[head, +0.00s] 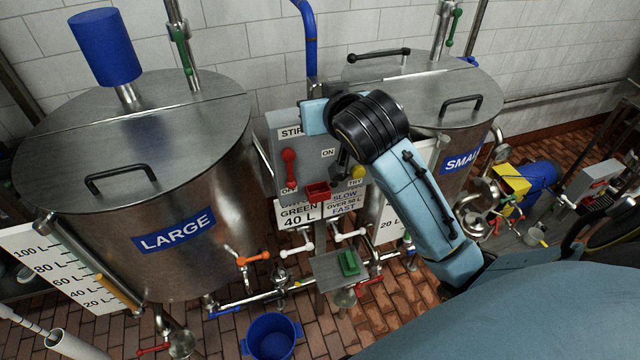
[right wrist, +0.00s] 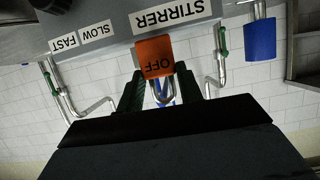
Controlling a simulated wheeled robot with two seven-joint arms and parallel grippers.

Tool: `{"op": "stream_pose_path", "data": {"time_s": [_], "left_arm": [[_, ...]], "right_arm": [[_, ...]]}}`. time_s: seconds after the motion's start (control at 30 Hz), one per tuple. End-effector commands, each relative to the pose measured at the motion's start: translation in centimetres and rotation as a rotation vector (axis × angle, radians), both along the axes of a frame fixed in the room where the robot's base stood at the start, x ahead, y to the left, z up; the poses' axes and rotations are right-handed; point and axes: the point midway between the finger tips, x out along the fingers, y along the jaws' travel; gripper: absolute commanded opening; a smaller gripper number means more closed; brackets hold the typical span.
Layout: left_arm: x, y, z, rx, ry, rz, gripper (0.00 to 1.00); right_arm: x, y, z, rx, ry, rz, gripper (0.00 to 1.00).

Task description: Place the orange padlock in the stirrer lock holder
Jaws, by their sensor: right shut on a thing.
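The orange padlock (right wrist: 155,55), marked OFF, is in the right wrist view, with its metal shackle toward my gripper. My right gripper (right wrist: 159,88) is shut on the padlock, its dark green fingers on either side. My left gripper is out of view.
The large tank (head: 190,240) stands left of the panel and the small tank (head: 480,120) right of it. A red-handled switch (head: 289,168) and a yellow button (head: 358,172) are on the panel. Pipes and valves run below, beside a blue bucket (head: 271,340).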

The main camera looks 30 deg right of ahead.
Motion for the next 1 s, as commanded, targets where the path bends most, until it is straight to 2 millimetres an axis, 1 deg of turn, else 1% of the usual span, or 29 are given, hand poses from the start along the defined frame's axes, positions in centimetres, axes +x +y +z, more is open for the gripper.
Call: {"op": "stream_pose_path", "data": {"time_s": [0.03, 0.1, 0.37, 0.4, 0.5, 0.6, 0.77, 1.0], "left_arm": [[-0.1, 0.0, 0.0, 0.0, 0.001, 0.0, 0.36], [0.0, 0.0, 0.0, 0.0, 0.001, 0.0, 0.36], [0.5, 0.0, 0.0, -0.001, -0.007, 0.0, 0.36], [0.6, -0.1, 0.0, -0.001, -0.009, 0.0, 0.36], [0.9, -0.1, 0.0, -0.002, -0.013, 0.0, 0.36], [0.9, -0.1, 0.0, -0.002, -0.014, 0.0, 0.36], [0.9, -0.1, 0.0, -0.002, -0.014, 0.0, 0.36], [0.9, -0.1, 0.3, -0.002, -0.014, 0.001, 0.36]], "right_arm": [[-0.1, -0.1, -1.7, -0.002, 0.009, -0.001, 0.11], [-0.1, -0.1, -3.6, -0.002, 0.009, -0.001, 0.11], [-0.1, 0.0, -10.5, -0.003, 0.006, 0.001, 0.11], [-0.1, 0.0, -11.6, -0.002, 0.006, 0.0, 0.11], [-0.1, -0.1, -13.9, -0.003, 0.004, -0.001, 0.11], [0.0, 0.0, -15.5, -0.002, 0.0, 0.001, 0.11], [0.0, 0.0, -16.7, -0.001, -0.002, -0.001, 0.11], [0.0, 0.0, -20.0, -0.002, 0.0, -0.001, 0.11]]}}
